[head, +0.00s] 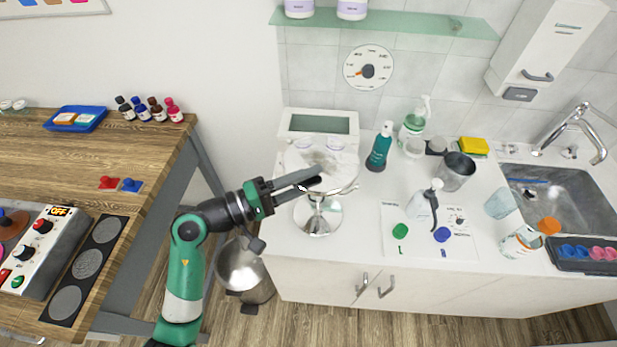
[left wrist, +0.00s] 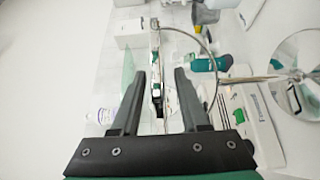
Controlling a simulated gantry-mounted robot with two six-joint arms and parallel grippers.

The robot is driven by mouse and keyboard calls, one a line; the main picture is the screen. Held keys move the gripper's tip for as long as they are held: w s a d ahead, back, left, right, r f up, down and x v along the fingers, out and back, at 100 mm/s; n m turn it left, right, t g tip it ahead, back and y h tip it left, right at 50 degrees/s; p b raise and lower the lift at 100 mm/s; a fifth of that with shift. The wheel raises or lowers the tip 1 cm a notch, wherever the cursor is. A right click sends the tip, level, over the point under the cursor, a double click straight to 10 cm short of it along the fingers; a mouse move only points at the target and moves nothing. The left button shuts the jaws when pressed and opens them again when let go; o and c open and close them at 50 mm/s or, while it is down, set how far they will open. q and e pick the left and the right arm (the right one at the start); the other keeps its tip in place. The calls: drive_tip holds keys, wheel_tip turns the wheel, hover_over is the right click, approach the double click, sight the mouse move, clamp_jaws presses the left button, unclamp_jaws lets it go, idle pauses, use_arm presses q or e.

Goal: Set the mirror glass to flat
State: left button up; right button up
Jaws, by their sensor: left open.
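The table mirror stands on a round shiny base (head: 318,220) near the front left of the white counter. Its glass (head: 325,158) shows as a wide, pale disc with reflections, tilted at an angle I cannot judge exactly. My left gripper (head: 319,177) is open at the glass's near edge and covers part of it. In the left wrist view, the glass (left wrist: 157,62) is a thin strip, nearly edge-on, between the open fingers of the left gripper (left wrist: 161,74). A thin curved frame (left wrist: 213,50) runs beside it. I cannot tell whether a finger touches the glass. My right gripper is out of view.
A white box (head: 318,123) stands behind the mirror. To its right are a teal bottle (head: 379,148), a pump bottle (head: 424,205) on a white card, and a grey cup (head: 456,172). The sink (head: 560,195) is far right; a glass shelf (head: 390,20) hangs above.

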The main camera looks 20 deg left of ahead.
use_arm(q)
drive_tip(key=v, duration=1.1)
drive_tip(key=shift+s+a, duration=0.15)
drive_tip(key=shift+a, duration=0.05)
